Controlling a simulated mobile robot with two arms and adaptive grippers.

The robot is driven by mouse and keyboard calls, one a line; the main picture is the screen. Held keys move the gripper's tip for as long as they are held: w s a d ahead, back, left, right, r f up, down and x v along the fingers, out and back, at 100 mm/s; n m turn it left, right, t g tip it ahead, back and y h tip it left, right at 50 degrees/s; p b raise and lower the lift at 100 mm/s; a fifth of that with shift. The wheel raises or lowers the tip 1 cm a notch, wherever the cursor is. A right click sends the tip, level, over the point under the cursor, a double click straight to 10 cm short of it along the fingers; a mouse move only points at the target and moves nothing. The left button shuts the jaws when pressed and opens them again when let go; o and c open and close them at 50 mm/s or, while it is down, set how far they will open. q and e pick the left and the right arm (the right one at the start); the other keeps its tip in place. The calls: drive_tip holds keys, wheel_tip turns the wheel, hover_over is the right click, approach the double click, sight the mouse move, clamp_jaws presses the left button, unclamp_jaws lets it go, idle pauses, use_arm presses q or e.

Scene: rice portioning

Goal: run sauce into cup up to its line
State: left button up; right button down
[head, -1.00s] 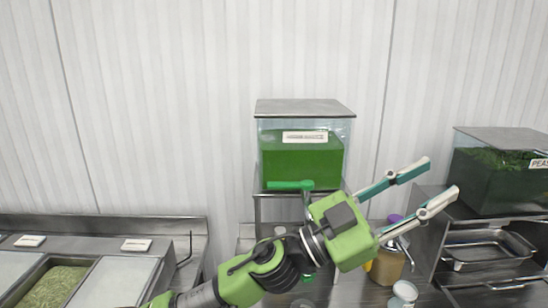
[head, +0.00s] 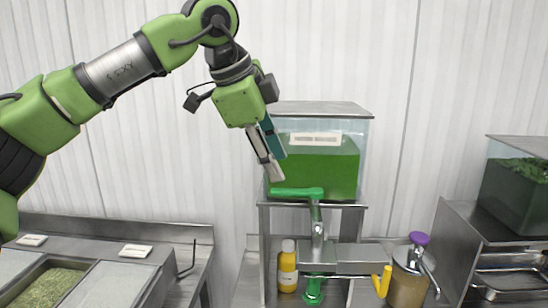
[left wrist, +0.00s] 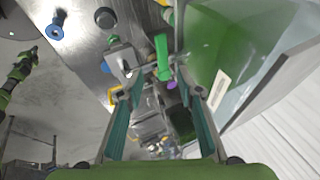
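A glass tank of green sauce (head: 345,172) stands on a metal stand at the centre of the head view. A tap with a green lever (head: 297,191) is at its front; the lever also shows in the left wrist view (left wrist: 162,58). My left gripper (head: 279,165) points down just above the lever's left end. In the left wrist view my gripper (left wrist: 152,92) has its fingers apart, with nothing held. A green fitting (head: 313,290) is below the tap. I cannot make out the cup or its line. My right gripper is not in view.
A yellow bottle (head: 287,265) stands left of the tap column. A metal block with a yellow handle (head: 383,280) and a purple-topped pump jar (head: 408,285) are to the right. A dark green tank (head: 515,195) is at far right, a food counter (head: 120,225) at left.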

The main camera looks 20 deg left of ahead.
sight(285, 191)
use_arm(q)
drive_tip(key=shift+n+y, duration=0.3)
drive_tip(key=b+x, duration=0.1)
drive_tip(key=x, duration=0.1)
drive_tip(key=b+x, duration=0.1)
drive_tip(key=x, duration=0.2)
drive_tip(key=a+b+x, duration=0.1)
drive_tip(key=x, duration=0.2)
drive_tip(key=shift+f+b, duration=0.1)
drive_tip(key=shift+b, duration=0.25)
drive_tip(key=shift+w+d+f, duration=0.2)
drive_tip(key=shift+w+f, duration=0.1)
drive_tip(key=shift+r, duration=0.1)
drive_tip(key=shift+c, duration=0.3)
drive_tip(key=shift+s, duration=0.1)
drive_tip(key=c, duration=0.8)
